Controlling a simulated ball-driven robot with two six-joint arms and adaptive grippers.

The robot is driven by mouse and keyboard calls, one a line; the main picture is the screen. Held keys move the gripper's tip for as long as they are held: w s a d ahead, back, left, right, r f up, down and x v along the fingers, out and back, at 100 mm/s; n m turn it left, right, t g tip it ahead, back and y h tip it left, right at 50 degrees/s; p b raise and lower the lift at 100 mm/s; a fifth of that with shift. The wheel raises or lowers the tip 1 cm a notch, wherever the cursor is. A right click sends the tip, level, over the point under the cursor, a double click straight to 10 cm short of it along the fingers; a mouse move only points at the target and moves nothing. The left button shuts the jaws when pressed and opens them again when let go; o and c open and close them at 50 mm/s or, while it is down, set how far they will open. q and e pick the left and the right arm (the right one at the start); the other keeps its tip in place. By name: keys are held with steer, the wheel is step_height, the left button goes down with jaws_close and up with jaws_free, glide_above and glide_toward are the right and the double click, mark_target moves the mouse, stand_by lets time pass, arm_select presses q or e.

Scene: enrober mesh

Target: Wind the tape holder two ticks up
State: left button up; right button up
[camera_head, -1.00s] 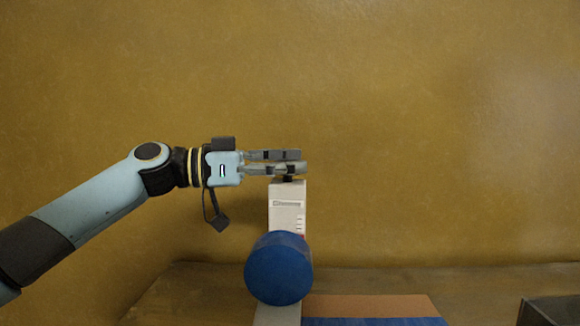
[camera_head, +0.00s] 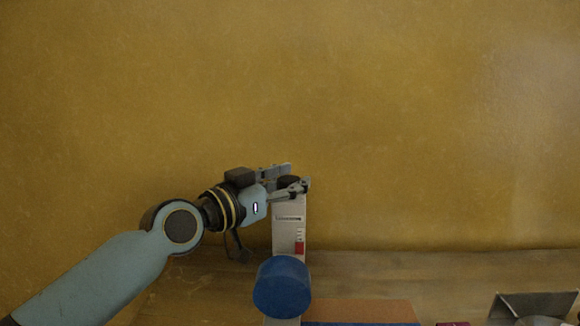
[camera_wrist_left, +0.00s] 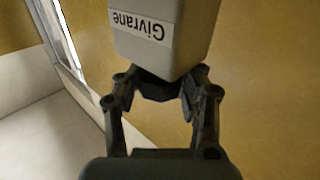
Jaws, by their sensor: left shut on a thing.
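The tape holder is a pale upright post (camera_head: 288,222) with a label, a dark knob on top and a column of small marks with a red marker (camera_head: 299,247) on its right side. A large blue roll (camera_head: 282,287) stands in front of its lower part and hides it. My left gripper (camera_head: 290,182) is shut on the dark knob (camera_head: 289,182), with one finger on each side. The left wrist view shows the post upside down, labelled "Givrane" (camera_wrist_left: 138,28), and the dark knob (camera_wrist_left: 158,88) between the fingers. My right gripper is out of view.
A wooden bench top (camera_head: 400,278) runs along the ochre wall (camera_head: 430,120). A brown and blue mat (camera_head: 365,312) lies in front of it. A dark angled metal piece (camera_head: 535,304) stands at the lower right. The air right of the post is clear.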

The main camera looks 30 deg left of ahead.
mark_target(281, 186)
arm_select(q)
steer(key=shift+f, duration=0.15)
steer(key=o, duration=1.2)
steer(key=shift+s, duration=0.1)
steer(key=v, duration=0.7)
steer(key=shift+s, duration=0.2)
